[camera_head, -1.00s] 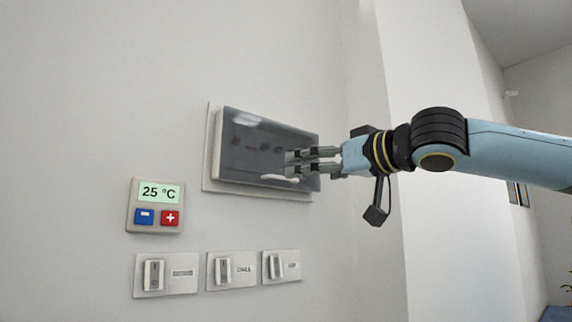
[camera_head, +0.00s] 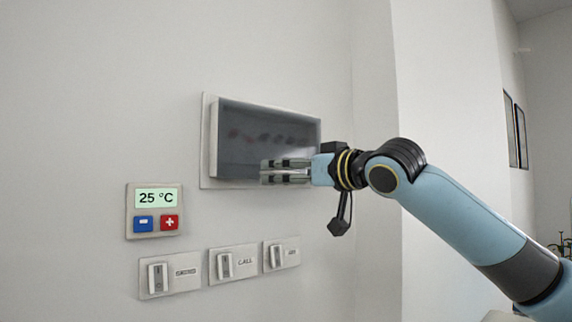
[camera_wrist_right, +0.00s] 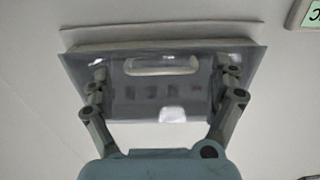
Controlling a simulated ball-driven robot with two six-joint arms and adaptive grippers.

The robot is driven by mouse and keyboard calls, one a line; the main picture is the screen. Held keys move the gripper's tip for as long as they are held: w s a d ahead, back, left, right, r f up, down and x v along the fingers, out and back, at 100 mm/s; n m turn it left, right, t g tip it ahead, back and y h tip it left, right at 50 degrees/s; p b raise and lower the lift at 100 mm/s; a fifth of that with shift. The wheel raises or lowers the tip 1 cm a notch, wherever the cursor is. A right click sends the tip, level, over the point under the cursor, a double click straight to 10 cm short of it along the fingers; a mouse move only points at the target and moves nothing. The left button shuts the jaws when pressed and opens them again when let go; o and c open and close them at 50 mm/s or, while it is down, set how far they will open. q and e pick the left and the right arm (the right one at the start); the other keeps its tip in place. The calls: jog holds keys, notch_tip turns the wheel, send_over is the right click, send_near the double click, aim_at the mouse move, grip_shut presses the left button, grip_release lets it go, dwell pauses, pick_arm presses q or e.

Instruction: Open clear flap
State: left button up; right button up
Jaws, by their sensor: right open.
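The clear flap (camera_head: 255,125) is a dark, see-through cover over a white-framed box on the wall. It looks shut, with blurry reddish and dark shapes behind it. My right gripper (camera_head: 264,171) is at the flap's lower edge, coming in from the right, with its fingers apart and nothing seen held. In the right wrist view, the flap (camera_wrist_right: 140,97) lies ahead, with a pale handle (camera_wrist_right: 161,66) between the open fingertips. Contact cannot be told. In the head view the handle is hidden behind the fingers. My left gripper is not in view.
A thermostat (camera_head: 155,211) reading 25 °C, with blue and red buttons, is on the wall at lower left. The wall left of the flap is bare.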

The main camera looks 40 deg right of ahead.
jog(key=shift+w+a, duration=0.1)
jog(key=shift+w, duration=1.1)
jog(key=shift+c, duration=0.3)
jog(key=c, duration=1.6)
jog(key=shift+s+d+f+p, duration=0.1)
jog(key=shift+d+p, duration=0.1)
jog(key=shift+p, duration=0.1)
